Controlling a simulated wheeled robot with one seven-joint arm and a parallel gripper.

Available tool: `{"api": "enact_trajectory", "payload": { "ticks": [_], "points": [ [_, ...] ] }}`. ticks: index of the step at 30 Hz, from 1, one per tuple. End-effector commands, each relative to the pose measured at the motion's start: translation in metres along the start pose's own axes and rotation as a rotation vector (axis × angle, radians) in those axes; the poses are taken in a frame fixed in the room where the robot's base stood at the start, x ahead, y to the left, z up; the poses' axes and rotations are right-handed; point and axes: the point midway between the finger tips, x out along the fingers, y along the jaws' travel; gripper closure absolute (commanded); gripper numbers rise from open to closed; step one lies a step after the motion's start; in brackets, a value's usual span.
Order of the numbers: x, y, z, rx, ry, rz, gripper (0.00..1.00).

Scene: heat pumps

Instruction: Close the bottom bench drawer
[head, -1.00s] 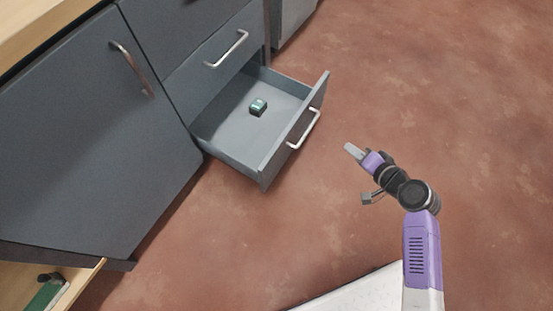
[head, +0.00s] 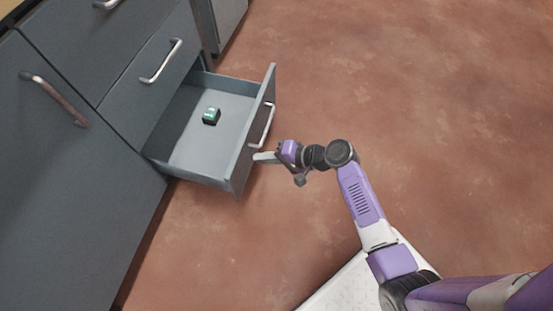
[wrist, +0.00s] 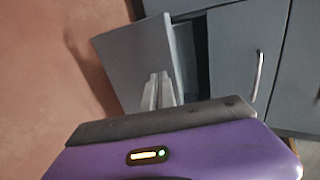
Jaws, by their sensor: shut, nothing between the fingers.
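The bottom bench drawer (head: 196,150) is pulled out of the grey bench. Its front panel (head: 258,132) carries a silver bar handle (head: 263,124). A small dark box with a green top (head: 211,116) lies inside it. My gripper (head: 257,157) is at the outer side of the front panel, just below the handle; I cannot tell whether it touches the panel. In the wrist view the fingers (wrist: 158,90) are together and empty, pointing toward the drawer, whose grey front (wrist: 142,62) shows behind them.
A closed drawer with a handle (head: 161,62) sits above the open one. A grey cabinet door (head: 65,170) is to the left. The reddish floor (head: 400,90) is clear to the right of the drawer.

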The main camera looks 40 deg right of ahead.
Motion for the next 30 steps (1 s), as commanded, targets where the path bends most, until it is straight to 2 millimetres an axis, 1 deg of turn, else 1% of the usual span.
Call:
{"api": "enact_trajectory", "payload": {
  "ticks": [1,3,9,13,25,30],
  "points": [
    [0.012,0.003,0.001,-0.003,-0.003,0.0,1.0],
    [0.02,-0.005,0.0,-0.004,-0.001,-0.001,1.0],
    [0.036,-0.017,0.0,-0.003,0.0,0.0,1.0],
    [0.04,-0.019,0.0,-0.001,0.0,0.0,1.0],
    [0.041,-0.021,0.0,-0.001,0.0,0.001,1.0],
    [0.052,-0.028,0.0,-0.004,-0.001,0.0,1.0]
  ]
}}
